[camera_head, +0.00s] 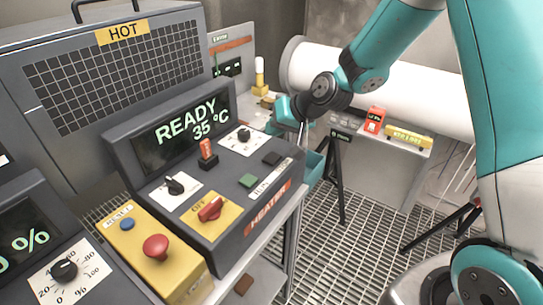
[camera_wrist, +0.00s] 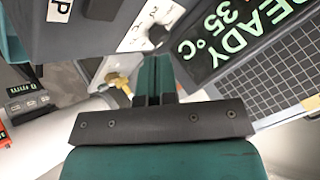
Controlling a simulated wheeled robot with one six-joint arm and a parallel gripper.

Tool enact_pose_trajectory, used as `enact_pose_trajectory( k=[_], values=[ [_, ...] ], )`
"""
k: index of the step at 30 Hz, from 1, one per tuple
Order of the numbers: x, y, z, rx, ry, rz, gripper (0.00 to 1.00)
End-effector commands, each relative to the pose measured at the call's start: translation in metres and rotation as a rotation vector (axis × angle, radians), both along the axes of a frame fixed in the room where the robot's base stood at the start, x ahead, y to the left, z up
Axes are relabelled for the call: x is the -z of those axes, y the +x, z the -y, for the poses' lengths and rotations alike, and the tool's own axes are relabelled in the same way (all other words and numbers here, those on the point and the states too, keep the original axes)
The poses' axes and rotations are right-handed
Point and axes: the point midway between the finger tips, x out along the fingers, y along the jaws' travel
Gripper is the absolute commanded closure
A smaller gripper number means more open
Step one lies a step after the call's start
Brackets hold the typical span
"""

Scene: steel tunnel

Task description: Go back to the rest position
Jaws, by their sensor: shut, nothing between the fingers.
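My gripper (camera_head: 302,133) is at the end of the teal arm, pointing down beside the right edge of the grey heater panel (camera_head: 262,222). It looks shut and empty. In the wrist view the gripper's fingers (camera_wrist: 153,72) are together, with nothing between them. The heater's display (camera_head: 180,130) reads READY 35 °C. A red knob (camera_head: 210,208) sits on a yellow plate marked OFF. The gripper appears close to the panel's edge; I cannot tell the exact gap.
A yellow box with a red button (camera_head: 155,247) stands in front of the panel. A HOT-labelled grille cabinet (camera_head: 100,85) is behind. To the right are a white pipe (camera_head: 420,95), a red meter (camera_head: 374,119), a yellow meter (camera_head: 408,137) and open grating floor (camera_head: 350,265).

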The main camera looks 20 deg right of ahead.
Motion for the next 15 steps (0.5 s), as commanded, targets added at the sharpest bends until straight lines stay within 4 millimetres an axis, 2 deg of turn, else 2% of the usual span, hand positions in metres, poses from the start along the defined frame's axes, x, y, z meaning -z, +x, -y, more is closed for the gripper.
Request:
enact_pose_trajectory(
  k=[15],
  values=[
    [-0.0015,-0.0028,-0.0024,-0.009,-0.003,-0.002,1.00]
  ],
)
